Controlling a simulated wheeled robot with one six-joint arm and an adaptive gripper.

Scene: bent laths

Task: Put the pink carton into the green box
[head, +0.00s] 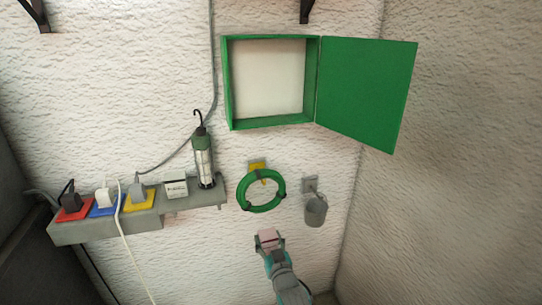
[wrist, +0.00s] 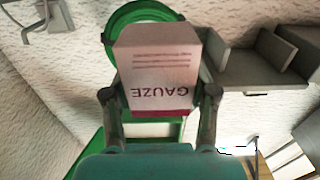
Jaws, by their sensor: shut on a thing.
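The pink carton (wrist: 160,70), pale pink with a darker band and the word GAUZE upside down, fills the middle of the wrist view. My gripper (wrist: 160,94) is shut on it, one finger on each side. In the head view the carton (head: 268,235) shows small at the tip of my gripper (head: 269,245), low in the picture and below the green hose. The green box (head: 228,85) is on the wall above, with its door (head: 366,90) swung open to the right. Its inside looks empty. Part of its green frame (wrist: 91,150) shows low in the wrist view.
A coiled green hose (head: 244,194) hangs from a yellow holder, with a small grey bucket (head: 315,211) to its right. The wall between hose and green box looks clear.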

